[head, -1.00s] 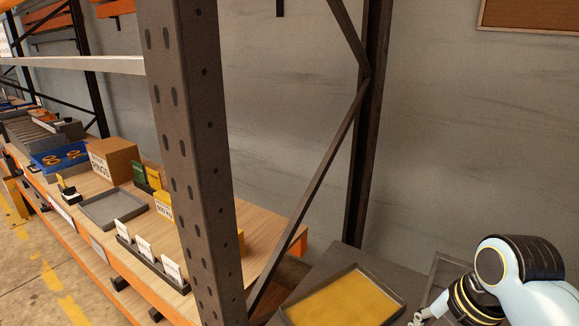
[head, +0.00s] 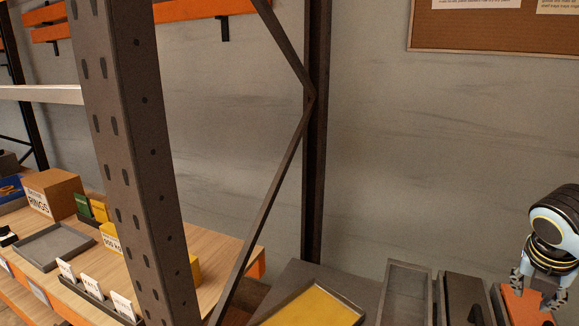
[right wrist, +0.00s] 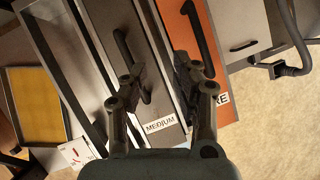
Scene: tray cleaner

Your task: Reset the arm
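My right gripper (head: 540,295) is at the lower right of the head view, at the end of my pale blue arm. In the right wrist view its two dark fingers (right wrist: 160,90) stand apart with nothing between them. Behind them are a grey panel with a black handle and a "MEDIUM" label (right wrist: 165,124), and an orange panel (right wrist: 190,30) with a black handle. I cannot tell whether the fingers touch either panel. My left gripper is not in view.
A grey tray with a yellow bottom (head: 315,309) lies beside a grey open tray (head: 407,290). A dark rack post (head: 135,150) and brace cross the view. A wooden shelf (head: 190,250) at left holds a "RINGS" box (head: 55,193) and an empty grey tray (head: 52,245).

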